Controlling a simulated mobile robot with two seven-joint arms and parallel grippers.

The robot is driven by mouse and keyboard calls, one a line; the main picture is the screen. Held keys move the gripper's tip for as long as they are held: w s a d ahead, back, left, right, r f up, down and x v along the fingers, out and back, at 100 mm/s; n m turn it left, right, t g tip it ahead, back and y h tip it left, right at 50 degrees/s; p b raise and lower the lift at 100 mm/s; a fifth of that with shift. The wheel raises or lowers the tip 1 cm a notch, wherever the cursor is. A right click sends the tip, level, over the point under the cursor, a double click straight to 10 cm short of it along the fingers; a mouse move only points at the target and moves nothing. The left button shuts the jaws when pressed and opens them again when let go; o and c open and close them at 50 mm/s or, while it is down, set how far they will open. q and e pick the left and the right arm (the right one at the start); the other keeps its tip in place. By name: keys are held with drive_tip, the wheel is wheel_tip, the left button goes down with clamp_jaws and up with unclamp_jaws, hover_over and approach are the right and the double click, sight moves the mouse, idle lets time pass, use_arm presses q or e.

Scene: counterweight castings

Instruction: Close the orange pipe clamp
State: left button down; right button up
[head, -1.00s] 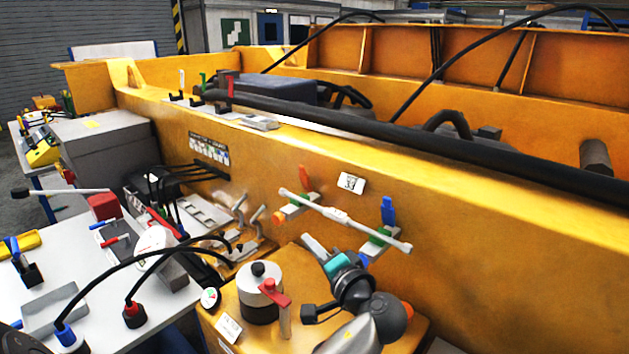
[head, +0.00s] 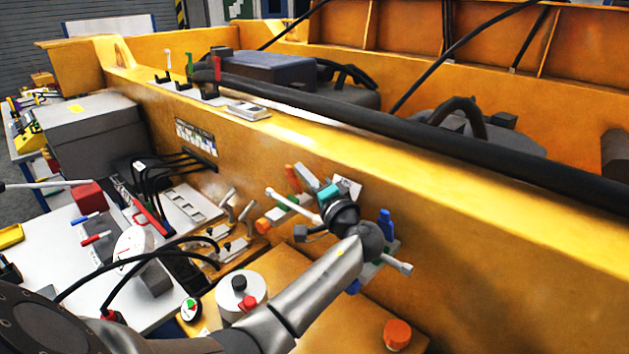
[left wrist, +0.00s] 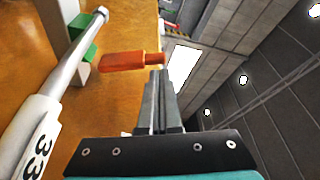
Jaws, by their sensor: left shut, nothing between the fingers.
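The orange pipe clamp's orange lever (head: 293,179) stands up from its bracket on the yellow wall, with an orange knob (head: 263,225) below. A white pipe (head: 284,199) runs through its green block. My left gripper (head: 309,177), with a teal band, is shut and empty, its fingers just right of the lever. In the left wrist view the orange lever (left wrist: 125,61) sticks out toward my shut fingertips (left wrist: 160,76); I cannot tell whether they touch. The green block (left wrist: 82,40) and the white pipe (left wrist: 74,70) lie left of it. My right gripper is out of view.
A second clamp with a blue lever (head: 386,222) holds the pipe's right part. A white cylinder (head: 241,293) and an orange knob (head: 397,333) stand on the yellow ledge below. A thick black hose (head: 400,143) runs along the wall's top.

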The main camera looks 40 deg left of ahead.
sight(290, 179)
use_arm(q)
drive_tip(key=shift+x, duration=0.9)
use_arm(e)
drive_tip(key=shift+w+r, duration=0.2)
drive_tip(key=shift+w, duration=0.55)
use_arm(q)
drive_tip(key=n+b, duration=0.1)
drive_tip(key=b, duration=0.1)
drive_tip(key=s+f+b, duration=0.1)
drive_tip(key=b, duration=0.2)
drive_tip(key=shift+s+n+y, duration=0.25)
drive_tip(key=shift+n+y, duration=0.15)
drive_tip(key=shift+s+a+f+b, duration=0.1)
drive_tip(key=shift+s+b, duration=0.25)
drive_tip(key=shift+b, duration=0.05)
drive_tip(key=shift+s, duration=0.5)
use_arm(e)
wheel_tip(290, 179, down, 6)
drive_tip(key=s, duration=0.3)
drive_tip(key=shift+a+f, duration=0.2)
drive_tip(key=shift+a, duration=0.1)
use_arm(q)
drive_tip(key=shift+w, duration=0.1)
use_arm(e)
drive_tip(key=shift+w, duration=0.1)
